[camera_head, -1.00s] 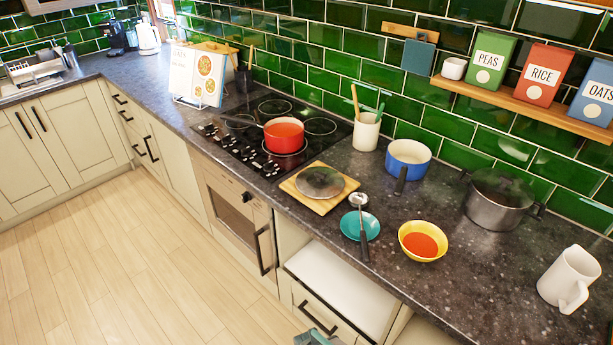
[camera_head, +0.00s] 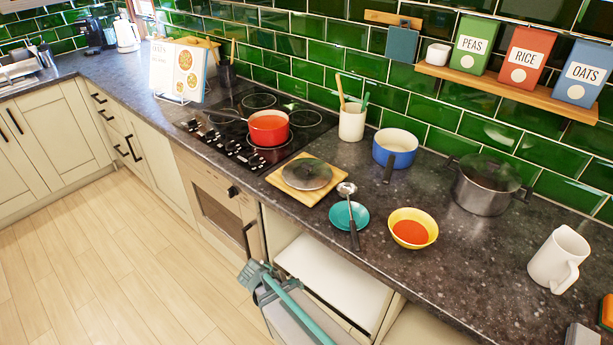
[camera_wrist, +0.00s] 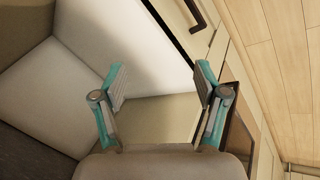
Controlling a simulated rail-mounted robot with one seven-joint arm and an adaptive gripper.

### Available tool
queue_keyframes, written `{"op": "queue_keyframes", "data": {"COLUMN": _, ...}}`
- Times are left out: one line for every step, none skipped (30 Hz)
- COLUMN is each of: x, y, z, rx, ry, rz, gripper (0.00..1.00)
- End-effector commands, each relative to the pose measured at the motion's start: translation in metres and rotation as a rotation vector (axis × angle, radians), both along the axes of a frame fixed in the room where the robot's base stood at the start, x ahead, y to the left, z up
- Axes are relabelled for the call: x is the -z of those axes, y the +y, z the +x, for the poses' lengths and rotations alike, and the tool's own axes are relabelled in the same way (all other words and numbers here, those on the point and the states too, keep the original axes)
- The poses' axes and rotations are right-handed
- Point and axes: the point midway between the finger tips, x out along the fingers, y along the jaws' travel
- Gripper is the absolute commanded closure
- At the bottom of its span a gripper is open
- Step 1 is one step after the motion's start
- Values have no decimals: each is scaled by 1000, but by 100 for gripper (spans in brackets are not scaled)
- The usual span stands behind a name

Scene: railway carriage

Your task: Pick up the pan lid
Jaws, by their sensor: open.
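The pan lid (camera_head: 306,174) is a round, dark, see-through disc lying flat on a square wooden board (camera_head: 273,178), on the counter in front of the hob. My gripper (camera_head: 256,272) is low in front of the counter, below and left of the lid in the head view, and apart from it. In the wrist view my gripper (camera_wrist: 160,80) has its two teal and grey fingers spread with nothing between them. The lid is not seen in the wrist view, which shows pale cupboard surfaces and floor.
A red pan (camera_head: 268,128) stands on the hob behind the board. A teal saucer (camera_head: 340,219) with a ladle (camera_head: 354,232), a yellow bowl (camera_head: 412,214), a blue pan (camera_head: 395,158) and a dark pot (camera_head: 484,190) stand to the right. The counter's front edge lies between gripper and lid.

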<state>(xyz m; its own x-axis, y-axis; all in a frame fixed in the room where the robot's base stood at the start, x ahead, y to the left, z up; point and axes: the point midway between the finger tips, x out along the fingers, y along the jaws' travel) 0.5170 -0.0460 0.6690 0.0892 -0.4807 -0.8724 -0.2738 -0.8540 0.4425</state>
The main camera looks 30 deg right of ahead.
Motion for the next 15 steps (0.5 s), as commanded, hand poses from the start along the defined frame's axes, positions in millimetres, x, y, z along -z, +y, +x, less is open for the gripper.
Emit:
{"op": "queue_keyframes", "data": {"x": -18, "y": 2, "z": 25, "rx": 5, "ry": -74, "rz": -25, "gripper": 27}}
{"op": "queue_keyframes", "data": {"x": -29, "y": 3, "z": 37, "rx": 11, "ry": -118, "rz": -39, "gripper": 27}}
{"op": "queue_keyframes", "data": {"x": -45, "y": 4, "z": 53, "rx": 21, "ry": -175, "rz": -57, "gripper": 27}}
{"op": "queue_keyframes", "data": {"x": -57, "y": 5, "z": 64, "rx": 26, "ry": -217, "rz": -70, "gripper": 27}}
{"op": "queue_keyframes", "data": {"x": -70, "y": 7, "z": 76, "rx": 32, "ry": -261, "rz": -82, "gripper": 27}}
{"op": "queue_keyframes", "data": {"x": -88, "y": 9, "z": 90, "rx": 40, "ry": -322, "rz": -95, "gripper": 27}}
{"op": "queue_keyframes", "data": {"x": -101, "y": 10, "z": 101, "rx": 46, "ry": -366, "rz": -105, "gripper": 27}}
{"op": "queue_keyframes", "data": {"x": -115, "y": 12, "z": 110, "rx": 51, "ry": -411, "rz": -114, "gripper": 27}}
{"op": "queue_keyframes", "data": {"x": -133, "y": 15, "z": 123, "rx": 61, "ry": -470, "rz": -124, "gripper": 27}}
{"op": "queue_keyframes", "data": {"x": -147, "y": 17, "z": 131, "rx": 67, "ry": -513, "rz": -131, "gripper": 27}}
{"op": "queue_keyframes", "data": {"x": -161, "y": 19, "z": 139, "rx": 72, "ry": -555, "rz": -135, "gripper": 27}}
{"op": "queue_keyframes", "data": {"x": -179, "y": 22, "z": 149, "rx": 79, "ry": -608, "rz": -142, "gripper": 27}}
{"op": "queue_keyframes", "data": {"x": -191, "y": 24, "z": 155, "rx": 84, "ry": -646, "rz": -144, "gripper": 27}}
{"op": "queue_keyframes", "data": {"x": -204, "y": 25, "z": 161, "rx": 90, "ry": -684, "rz": -148, "gripper": 27}}
{"op": "queue_keyframes", "data": {"x": -221, "y": 26, "z": 167, "rx": 100, "ry": -730, "rz": -152, "gripper": 27}}
